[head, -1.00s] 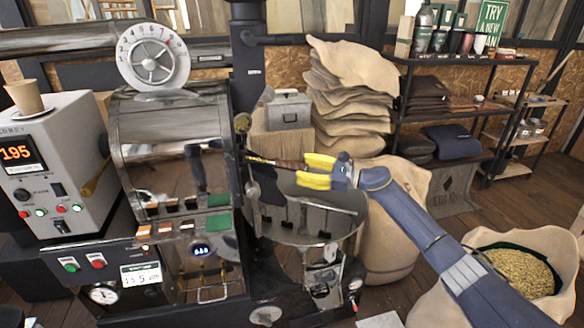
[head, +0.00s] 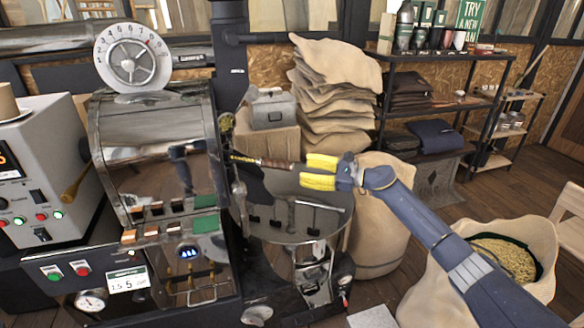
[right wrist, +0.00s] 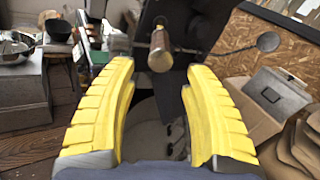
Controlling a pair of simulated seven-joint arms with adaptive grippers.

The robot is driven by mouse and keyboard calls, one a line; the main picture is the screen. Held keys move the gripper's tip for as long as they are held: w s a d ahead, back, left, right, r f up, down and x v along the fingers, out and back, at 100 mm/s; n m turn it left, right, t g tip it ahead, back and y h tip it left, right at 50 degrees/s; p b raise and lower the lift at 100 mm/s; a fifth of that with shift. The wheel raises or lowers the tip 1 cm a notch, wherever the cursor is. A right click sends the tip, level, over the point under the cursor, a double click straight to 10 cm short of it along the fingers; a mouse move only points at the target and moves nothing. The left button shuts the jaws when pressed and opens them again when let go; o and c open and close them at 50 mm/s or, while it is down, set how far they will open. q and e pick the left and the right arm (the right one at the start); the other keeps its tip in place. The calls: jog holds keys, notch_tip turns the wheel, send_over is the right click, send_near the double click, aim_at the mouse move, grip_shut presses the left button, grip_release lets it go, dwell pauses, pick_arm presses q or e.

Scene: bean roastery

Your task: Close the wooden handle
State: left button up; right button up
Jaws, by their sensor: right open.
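The wooden handle (head: 277,163) is a short brown grip on a dark rod. The rod sticks out to the right from the front of the steel roaster drum (head: 150,150), above the round cooling tray (head: 330,226). My right gripper (head: 306,172) has yellow fingers and points left at the handle's end. In the right wrist view the handle (right wrist: 160,52) shows end-on, beyond and between the open fingertips (right wrist: 160,70). The fingers do not visibly touch it. My left gripper is not in view.
A grey control box (head: 40,170) stands left of the roaster. Folded burlap sacks (head: 335,100) and a metal tin (head: 272,108) on a box stand behind the handle. A sack of beans (head: 545,270) is at the lower right. Shelves (head: 440,100) stand at the back right.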

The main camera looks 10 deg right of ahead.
jog(key=shift+r, duration=0.1)
jog(key=shift+c, duration=0.4)
jog(key=shift+h, duration=0.6)
jog(key=d+r, duration=0.1)
jog(key=d, duration=0.2)
jog(key=d+r, duration=0.1)
jog(key=d, duration=0.1)
jog(key=shift+s+d+r, duration=0.15)
jog(key=shift+r, duration=0.15)
jog(key=c, duration=0.6)
jog(key=shift+m+g+h, duration=0.5)
jog(key=shift+h, duration=0.4)
jog(key=v, duration=0.6)
jog(key=shift+s+f, duration=0.1)
jog(key=shift+s, duration=0.1)
grip_shut()
jog(key=m, duration=0.2)
send_near(275, 164)
jog(key=shift+g, duration=0.4)
jog(key=shift+w+a+f, duration=0.2)
jog(key=shift+w+f, duration=0.55)
jog(key=shift+f, duration=0.1)
jog(key=shift+w+a+f, duration=0.15)
jog(key=shift+w+f, duration=0.55)
jog(key=shift+f, duration=0.2)
